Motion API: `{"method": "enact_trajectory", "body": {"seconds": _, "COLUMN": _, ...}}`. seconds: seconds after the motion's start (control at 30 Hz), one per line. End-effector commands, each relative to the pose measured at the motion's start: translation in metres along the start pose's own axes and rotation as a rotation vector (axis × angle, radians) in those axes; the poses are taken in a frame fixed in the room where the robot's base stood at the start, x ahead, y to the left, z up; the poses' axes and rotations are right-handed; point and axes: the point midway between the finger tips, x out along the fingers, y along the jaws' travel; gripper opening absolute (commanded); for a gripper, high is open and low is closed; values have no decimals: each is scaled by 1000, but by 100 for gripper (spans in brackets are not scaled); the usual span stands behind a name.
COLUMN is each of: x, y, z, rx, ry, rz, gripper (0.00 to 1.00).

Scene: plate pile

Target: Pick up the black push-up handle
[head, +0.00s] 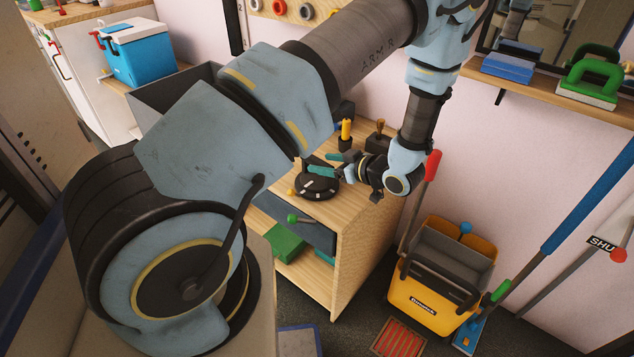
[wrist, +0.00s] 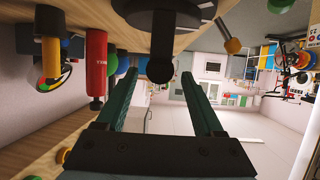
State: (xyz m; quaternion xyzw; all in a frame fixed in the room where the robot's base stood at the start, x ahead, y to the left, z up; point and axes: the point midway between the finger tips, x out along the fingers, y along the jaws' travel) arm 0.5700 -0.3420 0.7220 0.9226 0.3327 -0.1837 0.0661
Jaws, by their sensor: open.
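The black push-up handle (head: 317,188) has a round dark base and lies on the wooden cabinet top, near its front left part, in the head view. In the wrist view the handle (wrist: 165,20) is at the top, with a rounded black end (wrist: 160,69) in the gap between the fingertips. My gripper (head: 318,162) has two teal fingers and is open, just above and beside the handle. In the wrist view my gripper (wrist: 159,76) is spread around that end, with a visible space on each side. Contact cannot be told.
A yellow-topped item (head: 346,130) and a wooden-handled item (head: 379,128) stand behind on the cabinet (head: 352,215). A red cylinder (wrist: 97,62) is close to the left finger in the wrist view. A yellow mop bucket (head: 425,312) stands on the floor at right.

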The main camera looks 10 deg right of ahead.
Motion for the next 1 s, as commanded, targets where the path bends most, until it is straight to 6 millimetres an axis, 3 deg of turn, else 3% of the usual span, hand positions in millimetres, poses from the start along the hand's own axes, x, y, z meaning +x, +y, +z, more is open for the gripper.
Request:
{"method": "enact_trajectory", "body": {"seconds": 0.2, "x": 31, "y": 2, "z": 0, "rx": -1, "ry": 1, "rz": -1, "gripper": 69}}
{"method": "enact_trajectory", "body": {"seconds": 0.47, "x": 36, "y": 2, "z": 1, "rx": -1, "ry": 0, "rz": 0, "gripper": 68}}
{"method": "enact_trajectory", "body": {"seconds": 1.0, "x": 35, "y": 2, "z": 1, "rx": -1, "ry": 0, "rz": 0, "gripper": 7}}
